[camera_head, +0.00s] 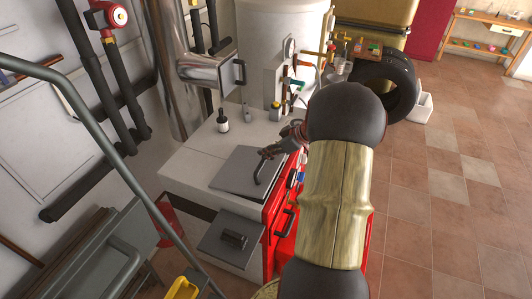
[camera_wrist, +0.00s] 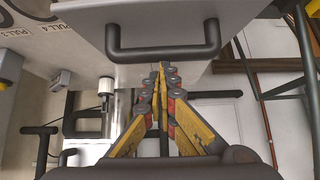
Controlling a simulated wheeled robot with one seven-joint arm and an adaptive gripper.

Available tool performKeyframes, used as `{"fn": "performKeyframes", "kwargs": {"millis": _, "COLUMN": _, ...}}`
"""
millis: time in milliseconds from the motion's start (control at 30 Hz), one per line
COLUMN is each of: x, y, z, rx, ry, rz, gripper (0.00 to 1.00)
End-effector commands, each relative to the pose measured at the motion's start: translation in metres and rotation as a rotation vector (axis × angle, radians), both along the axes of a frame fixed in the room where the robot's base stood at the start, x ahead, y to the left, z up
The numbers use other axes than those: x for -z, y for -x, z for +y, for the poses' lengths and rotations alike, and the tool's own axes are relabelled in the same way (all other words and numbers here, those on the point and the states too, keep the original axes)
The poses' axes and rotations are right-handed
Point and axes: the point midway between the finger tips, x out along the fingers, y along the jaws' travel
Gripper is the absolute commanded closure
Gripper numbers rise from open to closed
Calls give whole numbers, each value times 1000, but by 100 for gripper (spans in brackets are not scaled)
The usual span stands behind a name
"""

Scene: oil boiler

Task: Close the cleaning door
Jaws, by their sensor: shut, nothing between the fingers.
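A grey square door (camera_head: 236,170) with a black bar handle (camera_head: 260,172) lies at the top front of the white boiler. No label shows which is the cleaning door. My gripper (camera_head: 268,152) is at the upper door's right edge, close to its handle; contact cannot be told.
Valves and pipes (camera_head: 290,85) rise behind my arm. A grey rail (camera_head: 110,150) and a yellow-handled item (camera_head: 183,289) are at the left. The tiled floor (camera_head: 450,210) at right is clear.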

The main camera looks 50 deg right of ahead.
Motion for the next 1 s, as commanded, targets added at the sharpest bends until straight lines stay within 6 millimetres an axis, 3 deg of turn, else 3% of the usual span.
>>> {"fn": "performKeyframes", "kwargs": {"millis": 733, "x": 45, "y": 21, "z": -7, "rx": 0, "ry": -32, "rz": -112, "gripper": 100}}
{"fn": "performKeyframes", "kwargs": {"millis": 1000, "x": 50, "y": 26, "z": -8, "rx": 0, "ry": -32, "rz": -112, "gripper": 100}}
